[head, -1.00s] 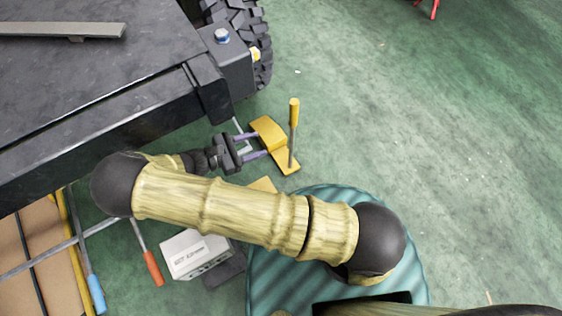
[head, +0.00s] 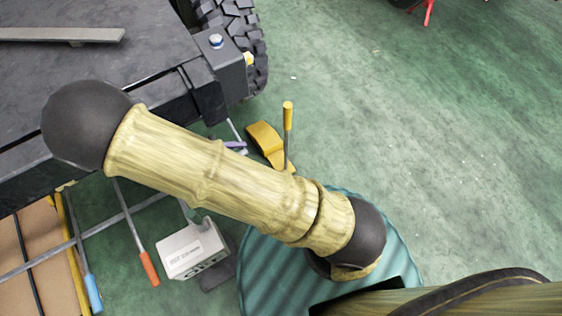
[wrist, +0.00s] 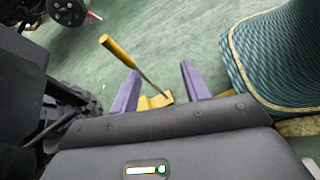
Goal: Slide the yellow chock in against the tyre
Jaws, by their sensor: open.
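The yellow chock (head: 264,138) lies on the green floor in the head view, its upright rod topped by a yellow grip (head: 288,115). Bare floor shows between it and the black knobbly tyre (head: 247,50) above it. In the head view my arm hides most of my gripper; only a purple finger (head: 236,146) shows, just left of the chock. In the wrist view my gripper (wrist: 160,88) is open, its purple fingers apart. Part of the chock (wrist: 153,102) shows between and beyond them, with nothing clearly held. The tyre (wrist: 62,105) is at the left there.
The dark chassis frame (head: 150,125) fills the head view's upper left. A white box (head: 192,248), orange-handled tool (head: 149,268) and blue-handled tool (head: 93,293) lie lower left. Ribbed teal surface (wrist: 275,60) stands right of my gripper. Floor right of the chock is clear.

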